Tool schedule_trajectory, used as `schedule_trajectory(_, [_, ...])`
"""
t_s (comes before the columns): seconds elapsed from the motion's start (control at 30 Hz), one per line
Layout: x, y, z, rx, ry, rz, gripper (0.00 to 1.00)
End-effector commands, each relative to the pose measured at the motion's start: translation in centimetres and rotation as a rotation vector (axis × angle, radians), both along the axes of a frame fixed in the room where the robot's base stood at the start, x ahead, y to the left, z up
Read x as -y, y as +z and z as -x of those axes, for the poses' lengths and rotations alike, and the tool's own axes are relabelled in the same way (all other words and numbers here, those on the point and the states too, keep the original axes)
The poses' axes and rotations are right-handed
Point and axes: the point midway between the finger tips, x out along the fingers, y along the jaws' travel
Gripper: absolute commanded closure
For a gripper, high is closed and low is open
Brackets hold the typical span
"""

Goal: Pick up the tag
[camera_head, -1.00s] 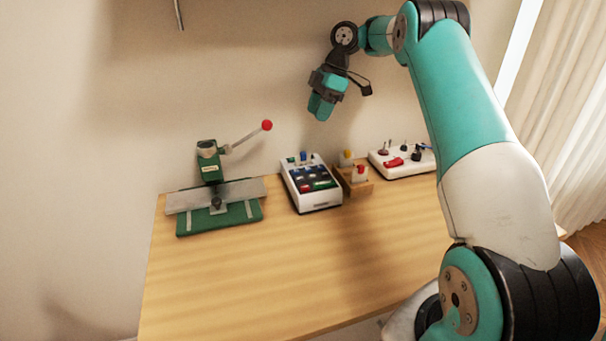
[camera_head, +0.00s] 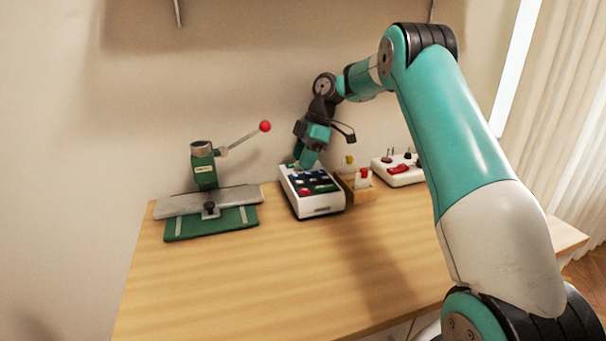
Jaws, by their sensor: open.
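No thing can be made out for certain as the tag at this size. A small wooden holder (camera_head: 360,192) in the middle of the bench bears a white upright piece with a red top (camera_head: 363,177) and a yellow-topped piece (camera_head: 349,163) behind it. My gripper (camera_head: 308,162) is open and points down at the back of the white box (camera_head: 318,211), left of the wooden holder. The box carries several blue, red, green and dark pieces. The gripper hides part of the box's back edge, and I cannot tell whether it touches anything there.
A green press (camera_head: 204,172) with a grey plate and a red-knobbed lever (camera_head: 264,127) stands at the left. A white control box (camera_head: 400,174) with small levers and a red switch stands at the right. The front of the wooden bench (camera_head: 260,280) is clear.

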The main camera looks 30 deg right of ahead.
Motion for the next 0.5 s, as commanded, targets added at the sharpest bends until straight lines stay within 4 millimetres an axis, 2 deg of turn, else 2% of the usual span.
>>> schedule_trajectory(0.17, [-0.01, 0.08, -0.01, 0.001, 0.000, 0.000, 0.53])
schedule_trajectory(0.37, [-0.01, 0.08, -0.02, 0.000, 0.000, 0.000, 0.99])
schedule_trajectory(0.5, [-0.01, 0.08, -0.02, 0.000, 0.000, 0.000, 1.00])
